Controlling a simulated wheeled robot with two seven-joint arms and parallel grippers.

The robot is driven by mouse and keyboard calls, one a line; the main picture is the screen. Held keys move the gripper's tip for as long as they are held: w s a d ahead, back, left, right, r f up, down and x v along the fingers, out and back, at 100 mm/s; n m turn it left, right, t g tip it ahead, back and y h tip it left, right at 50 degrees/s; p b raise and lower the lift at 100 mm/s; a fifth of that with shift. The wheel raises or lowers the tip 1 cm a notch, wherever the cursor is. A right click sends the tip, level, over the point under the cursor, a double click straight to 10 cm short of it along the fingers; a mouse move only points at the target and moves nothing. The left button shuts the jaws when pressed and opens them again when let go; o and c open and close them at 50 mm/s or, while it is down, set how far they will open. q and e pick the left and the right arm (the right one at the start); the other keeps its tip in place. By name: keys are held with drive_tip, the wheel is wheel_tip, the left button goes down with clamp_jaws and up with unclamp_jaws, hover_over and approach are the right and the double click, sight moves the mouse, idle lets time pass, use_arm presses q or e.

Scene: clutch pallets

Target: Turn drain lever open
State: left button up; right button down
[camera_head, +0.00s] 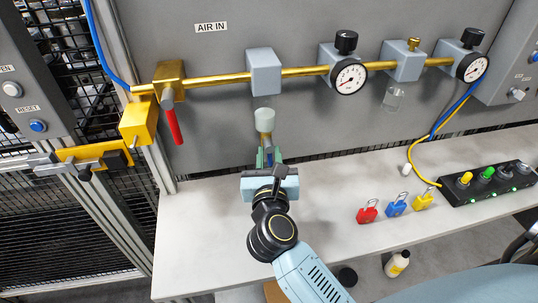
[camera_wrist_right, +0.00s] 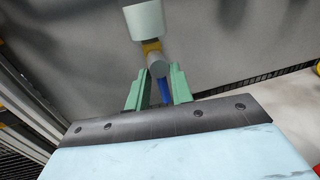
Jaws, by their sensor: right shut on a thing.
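The drain lever (camera_wrist_right: 164,91) is a small blue handle below a grey cylindrical valve body (camera_wrist_right: 157,66) with a brass fitting, under a pale bowl (camera_wrist_right: 143,20). In the head view the bowl (camera_head: 264,119) hangs below the left grey block on the air line. My right gripper (camera_head: 269,155) is below the bowl, its green fingers on either side of the lever. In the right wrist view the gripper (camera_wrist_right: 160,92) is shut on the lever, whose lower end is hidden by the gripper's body. My left gripper is not in view.
A brass air line with gauges (camera_head: 349,77) runs along the grey panel. A red-handled valve (camera_head: 172,122) hangs at left. The pale bench (camera_head: 205,225) holds red, blue and yellow padlocks (camera_head: 396,204) and a black button box (camera_head: 487,183) at right. The bench's left part is clear.

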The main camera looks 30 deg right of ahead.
drive_tip(key=n, duration=0.1)
drive_tip(key=n+p, duration=0.1)
drive_tip(key=n, duration=0.1)
drive_tip(key=n+t+p, duration=0.1)
drive_tip(key=shift+s+d+r+n, duration=0.1)
drive_tip(key=shift+d+n, duration=0.25)
drive_tip(key=shift+n, duration=0.05)
drive_tip(key=shift+s+d+r+n+t+y+p, duration=0.15)
drive_tip(key=shift+n+t+y+p, duration=0.3)
drive_tip(key=shift+n+p, duration=1.4)
drive_tip(key=shift+w+d+r+n+t+y+p, duration=0.15)
drive_tip(key=shift+n+t+y+p, duration=0.4)
drive_tip(key=shift+n, duration=2.45)
drive_tip(key=shift+s+d+r+n+t+y+p, duration=0.1)
drive_tip(key=shift+d+r+n+t+y+p, duration=0.15)
drive_tip(key=shift+n+p, duration=1.7)
drive_tip(key=shift+a+n+b, duration=0.1)
drive_tip(key=shift+n+b, duration=0.4)
drive_tip(key=shift+n, duration=0.2)
drive_tip(key=c, duration=1.5)
unclamp_jaws()
drive_tip(key=shift+f+y, duration=0.1)
drive_tip(key=shift+y, duration=0.15)
